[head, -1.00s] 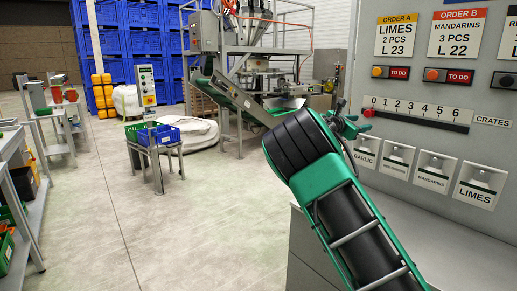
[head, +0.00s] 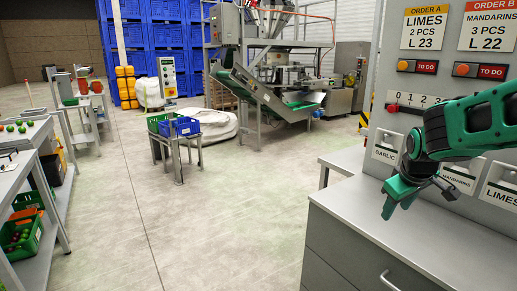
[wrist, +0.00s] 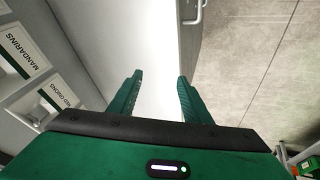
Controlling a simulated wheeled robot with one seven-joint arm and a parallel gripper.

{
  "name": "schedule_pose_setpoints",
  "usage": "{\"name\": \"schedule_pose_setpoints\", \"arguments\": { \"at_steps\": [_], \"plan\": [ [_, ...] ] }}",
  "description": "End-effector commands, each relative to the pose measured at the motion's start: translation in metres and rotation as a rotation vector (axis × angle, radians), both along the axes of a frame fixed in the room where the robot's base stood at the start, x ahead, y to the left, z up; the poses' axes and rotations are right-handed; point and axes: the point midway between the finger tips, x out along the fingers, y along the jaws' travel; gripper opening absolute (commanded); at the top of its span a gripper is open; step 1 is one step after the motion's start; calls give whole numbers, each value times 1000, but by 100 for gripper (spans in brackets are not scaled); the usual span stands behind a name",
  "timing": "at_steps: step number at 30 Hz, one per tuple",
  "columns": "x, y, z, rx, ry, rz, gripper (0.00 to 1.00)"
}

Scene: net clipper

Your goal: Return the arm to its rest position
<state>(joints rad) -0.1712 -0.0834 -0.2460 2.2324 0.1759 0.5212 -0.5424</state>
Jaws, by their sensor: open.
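My gripper (head: 419,195) is green and hangs above the grey counter (head: 440,240) at the right of the head view, in front of the panel's bins. Its fingers point down and to the left. In the wrist view the two green fingers (wrist: 158,95) are spread apart with nothing between them. The pale counter top (wrist: 158,45) lies beyond them, with a drawer handle (wrist: 192,12) at its edge. My green arm (head: 490,120) comes in from the right edge of the head view.
The grey panel (head: 400,85) with order cards, buttons and labelled bins stands close behind my gripper. Open floor (head: 210,220) lies to the left. A green crate and a blue crate (head: 182,127) sit on a stand. Shelving (head: 60,200) lines the left side.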

Motion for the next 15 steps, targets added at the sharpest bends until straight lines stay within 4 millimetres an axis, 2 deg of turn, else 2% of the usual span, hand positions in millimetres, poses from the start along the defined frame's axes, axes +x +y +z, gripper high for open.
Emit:
{"name": "schedule_pose_setpoints", "arguments": {
  "at_steps": [1, 3, 9, 15],
  "plan": [
    [-20, 12, 1, 48, -7, -33, 44],
    [-43, 28, 0, 108, -8, -78, 44],
    [-92, 61, -6, 217, -1, -175, 44],
    [-132, 83, -12, 284, 9, -254, 44]
  ]
}}
